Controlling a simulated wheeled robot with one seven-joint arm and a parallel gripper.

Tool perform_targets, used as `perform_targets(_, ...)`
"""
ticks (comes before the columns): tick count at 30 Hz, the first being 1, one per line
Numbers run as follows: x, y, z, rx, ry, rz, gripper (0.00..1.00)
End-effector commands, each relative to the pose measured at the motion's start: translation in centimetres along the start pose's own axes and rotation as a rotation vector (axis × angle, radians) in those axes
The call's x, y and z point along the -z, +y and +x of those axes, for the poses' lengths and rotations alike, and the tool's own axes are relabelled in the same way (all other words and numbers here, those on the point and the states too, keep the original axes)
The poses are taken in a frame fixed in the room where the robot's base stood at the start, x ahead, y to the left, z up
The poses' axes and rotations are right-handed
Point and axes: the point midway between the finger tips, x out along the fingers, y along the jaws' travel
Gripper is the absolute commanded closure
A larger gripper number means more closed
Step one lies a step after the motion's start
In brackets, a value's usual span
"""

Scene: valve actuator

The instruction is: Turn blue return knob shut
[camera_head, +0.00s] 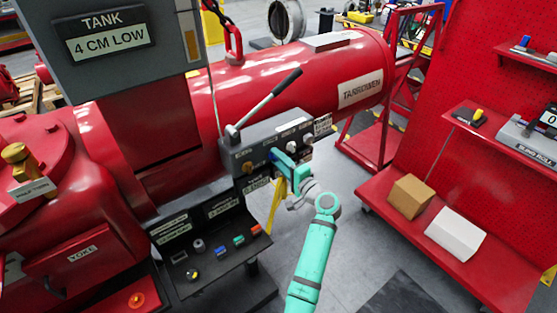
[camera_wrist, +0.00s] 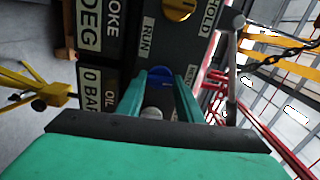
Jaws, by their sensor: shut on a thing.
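The blue return knob (camera_wrist: 158,75) sits on the dark face of the valve control box (camera_head: 262,140). In the wrist view it lies between the tips of my two teal fingers. My gripper (camera_wrist: 160,82) is shut on the blue knob, with a finger on either side of it. In the head view my gripper (camera_head: 279,161) reaches the front of the box from the lower right, and its fingers mostly hide the knob. A pale round part (camera_wrist: 152,113) shows between the fingers, nearer the wrist camera. I cannot read the knob's turn angle.
A long lever (camera_head: 270,98) rises from the box top. A brass knob (camera_wrist: 179,9) and white knobs (camera_head: 306,140) are close by. A sloped panel of small controls (camera_head: 205,245) stands below left. A red shelf (camera_head: 385,200) with two boxes is at right. Grey floor lies between.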

Motion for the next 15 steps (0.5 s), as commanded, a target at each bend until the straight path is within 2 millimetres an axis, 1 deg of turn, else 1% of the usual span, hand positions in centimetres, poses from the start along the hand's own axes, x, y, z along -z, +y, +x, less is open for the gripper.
perform_targets(1, 0.17, 0.04, -0.11, 0.000, 0.004, 0.000, 0.90)
perform_targets(2, 0.17, 0.04, -0.11, 0.000, 0.004, 0.000, 0.62)
perform_targets(3, 0.17, 0.04, -0.11, 0.000, 0.004, 0.000, 0.53)
perform_targets(4, 0.16, 0.04, -0.10, 0.000, 0.003, 0.000, 0.48)
perform_targets(12, 0.07, 0.02, -0.07, 0.000, 0.002, -0.001, 0.48)
perform_targets(15, 0.09, 0.05, -0.48, 0.000, 0.002, -0.001, 0.48)
